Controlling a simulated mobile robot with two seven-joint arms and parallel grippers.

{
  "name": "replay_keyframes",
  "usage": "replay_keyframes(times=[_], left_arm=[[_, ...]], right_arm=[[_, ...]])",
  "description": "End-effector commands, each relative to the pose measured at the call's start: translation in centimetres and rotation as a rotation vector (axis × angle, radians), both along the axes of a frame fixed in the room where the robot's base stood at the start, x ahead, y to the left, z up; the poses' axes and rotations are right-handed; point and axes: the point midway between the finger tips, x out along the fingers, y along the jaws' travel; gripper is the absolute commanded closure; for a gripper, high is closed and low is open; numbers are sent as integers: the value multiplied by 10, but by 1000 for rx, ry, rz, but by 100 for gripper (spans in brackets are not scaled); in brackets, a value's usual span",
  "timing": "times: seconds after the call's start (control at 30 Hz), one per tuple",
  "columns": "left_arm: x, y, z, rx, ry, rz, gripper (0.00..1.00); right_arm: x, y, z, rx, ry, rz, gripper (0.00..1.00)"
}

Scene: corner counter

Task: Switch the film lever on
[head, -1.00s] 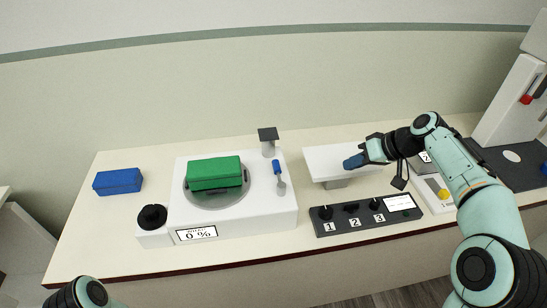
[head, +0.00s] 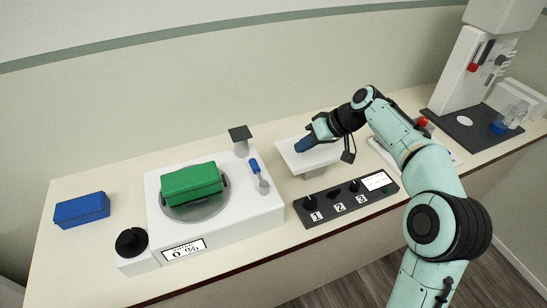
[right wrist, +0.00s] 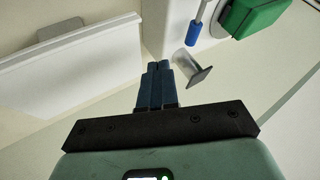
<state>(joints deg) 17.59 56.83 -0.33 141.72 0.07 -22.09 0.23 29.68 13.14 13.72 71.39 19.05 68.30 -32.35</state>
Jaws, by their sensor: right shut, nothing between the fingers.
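The lever with a blue handle (head: 254,166) stands on the right side of a white machine (head: 258,206) and leans up and back in the head view. It also shows at the top of the right wrist view (right wrist: 194,34). A green box (head: 192,182) rests on the machine's round turntable (head: 196,212). My right gripper (head: 300,148) is shut and empty, with blue fingers pointing left. It appears over the white raised plate (head: 290,155), right of the lever and apart from it. In the right wrist view the closed fingertips (right wrist: 158,66) point toward the machine. My left gripper is out of view.
A grey square-topped post (head: 240,140) stands just behind the lever. A black knob (head: 131,242) and a "0 %" display (head: 184,249) are at the machine's front left. A numbered control panel (head: 346,200) lies in front of the plate. A blue box (head: 82,210) sits far left.

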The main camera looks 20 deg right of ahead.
Motion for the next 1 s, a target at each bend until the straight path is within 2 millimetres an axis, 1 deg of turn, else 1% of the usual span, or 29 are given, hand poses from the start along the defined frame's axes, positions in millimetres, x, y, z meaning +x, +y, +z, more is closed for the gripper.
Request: replay_keyframes(times=[0.17, 0.5, 0.57, 0.6, 0.7, 0.8, 1.0], left_arm=[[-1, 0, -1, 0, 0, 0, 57], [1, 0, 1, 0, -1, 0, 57], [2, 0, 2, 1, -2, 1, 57], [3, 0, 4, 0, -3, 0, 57], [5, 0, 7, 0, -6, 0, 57], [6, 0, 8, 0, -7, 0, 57], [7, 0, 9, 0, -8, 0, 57]], right_arm=[[8, 10, -16, 2, 3, 3, 100], [39, 45, -70, 3, 4, 5, 100], [44, 50, -79, 2, 3, 4, 100], [44, 58, -72, 2, -2, 5, 100], [45, 72, -69, 0, -1, 4, 100], [45, 81, -68, -1, -1, 3, 100], [45, 87, -67, 1, 1, 1, 100]])
